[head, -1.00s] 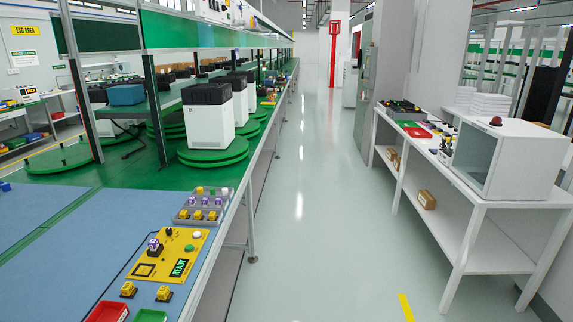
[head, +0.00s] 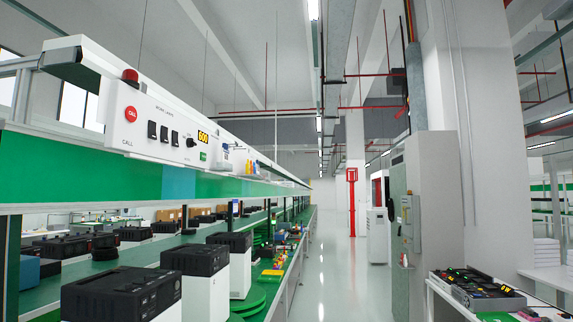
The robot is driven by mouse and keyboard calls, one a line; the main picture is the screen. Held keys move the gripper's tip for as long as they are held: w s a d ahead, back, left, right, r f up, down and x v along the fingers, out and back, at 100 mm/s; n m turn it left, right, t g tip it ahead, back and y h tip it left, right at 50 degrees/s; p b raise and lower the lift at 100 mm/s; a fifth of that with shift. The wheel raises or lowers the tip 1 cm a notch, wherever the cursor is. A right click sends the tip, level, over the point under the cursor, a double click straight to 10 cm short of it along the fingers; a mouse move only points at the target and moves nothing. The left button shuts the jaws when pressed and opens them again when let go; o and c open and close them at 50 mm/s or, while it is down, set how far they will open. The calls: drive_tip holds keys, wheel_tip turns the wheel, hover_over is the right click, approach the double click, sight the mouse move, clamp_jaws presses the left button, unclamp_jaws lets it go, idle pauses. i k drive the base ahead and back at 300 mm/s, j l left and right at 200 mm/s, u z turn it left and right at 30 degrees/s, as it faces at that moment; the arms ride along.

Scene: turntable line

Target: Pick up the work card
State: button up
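I cannot make out a work card in the head view. The long line bench (head: 255,300) runs along the left, with black-topped white units (head: 233,270) standing on it. Above it hangs a white control panel (head: 205,146) with a red CALL button, a red dome, several black switches, a knob and a yellow display. My gripper is not in view, so its state and anything in it are hidden.
The aisle floor (head: 335,285) is clear between the bench and the right side. A grey cabinet (head: 432,220) stands by a pillar. A side table with a black tray of parts (head: 476,290) is at lower right. A red post (head: 351,205) stands farther back.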

sight(224, 154)
drive_tip(key=i+l+u, duration=0.3)
drive_tip(key=i, duration=0.15)
drive_tip(key=i+l+u, duration=0.25)
drive_tip(key=i, duration=0.15)
